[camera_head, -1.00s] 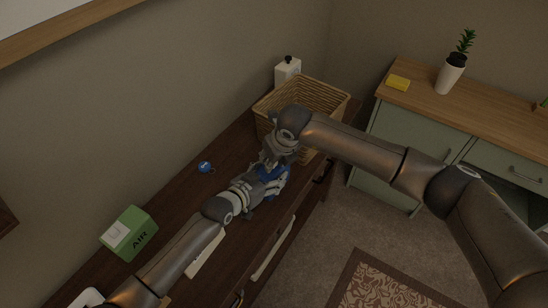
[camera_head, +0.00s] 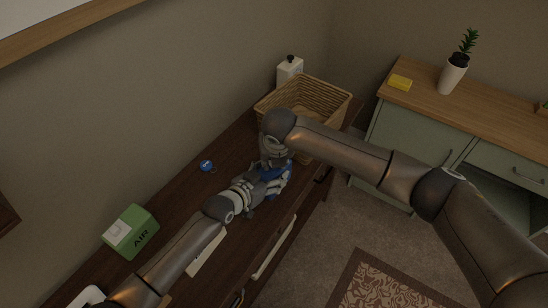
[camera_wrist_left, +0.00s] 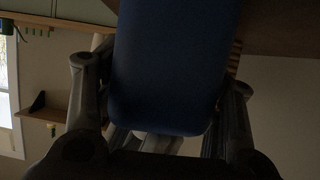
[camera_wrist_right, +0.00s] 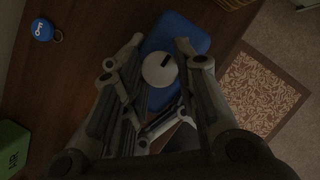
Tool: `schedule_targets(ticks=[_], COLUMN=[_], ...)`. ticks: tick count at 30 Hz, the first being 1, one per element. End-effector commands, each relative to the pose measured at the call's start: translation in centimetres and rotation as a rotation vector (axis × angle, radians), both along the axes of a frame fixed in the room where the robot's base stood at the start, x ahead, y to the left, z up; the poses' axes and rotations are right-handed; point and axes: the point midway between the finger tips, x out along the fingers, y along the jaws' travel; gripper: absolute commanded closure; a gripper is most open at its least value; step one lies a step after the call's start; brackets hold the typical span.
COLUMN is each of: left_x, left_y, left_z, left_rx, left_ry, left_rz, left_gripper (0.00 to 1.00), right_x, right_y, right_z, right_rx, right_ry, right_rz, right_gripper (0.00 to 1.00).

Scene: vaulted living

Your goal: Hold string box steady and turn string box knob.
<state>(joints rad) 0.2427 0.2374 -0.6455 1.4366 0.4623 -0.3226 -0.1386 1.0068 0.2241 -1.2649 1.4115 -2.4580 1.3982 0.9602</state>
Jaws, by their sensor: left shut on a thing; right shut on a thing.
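The string box is a blue block with rounded corners, on the dark wooden cabinet in the head view (camera_head: 284,171). Its white round knob (camera_wrist_right: 159,69), with a dark slot, faces up in the right wrist view. My left gripper (camera_head: 266,180) is shut on the box; in the left wrist view the blue body (camera_wrist_left: 172,65) fills the space between the fingers. My right gripper (camera_wrist_right: 158,48) comes from above, with its fingers on either side of the knob, shut on it. In the head view the knob is hidden by my right gripper and wrist.
A wicker basket (camera_head: 322,92) stands just behind, with a white bottle (camera_head: 289,69) beside it. A blue round tag (camera_head: 206,165) and a green AIR box (camera_head: 131,231) lie on the cabinet (camera_head: 180,200). The cabinet's front edge is close to the string box.

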Motion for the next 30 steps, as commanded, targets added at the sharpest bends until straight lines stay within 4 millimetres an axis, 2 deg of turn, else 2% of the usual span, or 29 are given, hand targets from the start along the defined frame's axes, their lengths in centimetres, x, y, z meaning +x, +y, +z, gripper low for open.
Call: schedule_targets(ticks=[5, 6, 11, 23, 26, 30], left_x=[-0.1, -0.1, -0.1, -0.1, -0.1, -0.1], left_y=[0.1, 0.1, 0.1, 0.1, 0.1, 0.1], left_z=[-0.3, -0.3, -0.3, -0.3, -0.3, -0.3], left_rx=[0.006, 0.006, 0.006, 0.005, 0.004, 0.004], left_ry=[0.006, 0.006, 0.006, 0.005, 0.006, 0.006], left_rz=[0.001, 0.001, 0.001, 0.000, 0.000, 0.000], left_gripper=[0.66, 0.66, 0.66, 0.66, 0.66, 0.66], right_x=[0.0, 0.0, 0.0, -0.1, -0.6, -1.6], right_y=[0.2, 0.2, 0.2, 0.1, 0.0, -0.2], right_z=[0.2, 0.2, 0.1, 0.5, 1.6, 4.3], right_rx=[0.004, 0.005, 0.003, 0.002, 0.002, 0.003], right_ry=[0.000, -0.001, -0.002, -0.002, -0.003, -0.006], right_rz=[0.004, 0.004, 0.003, 0.003, 0.003, 0.005], right_gripper=[0.96, 0.70, 0.49, 0.49, 0.49, 0.49])
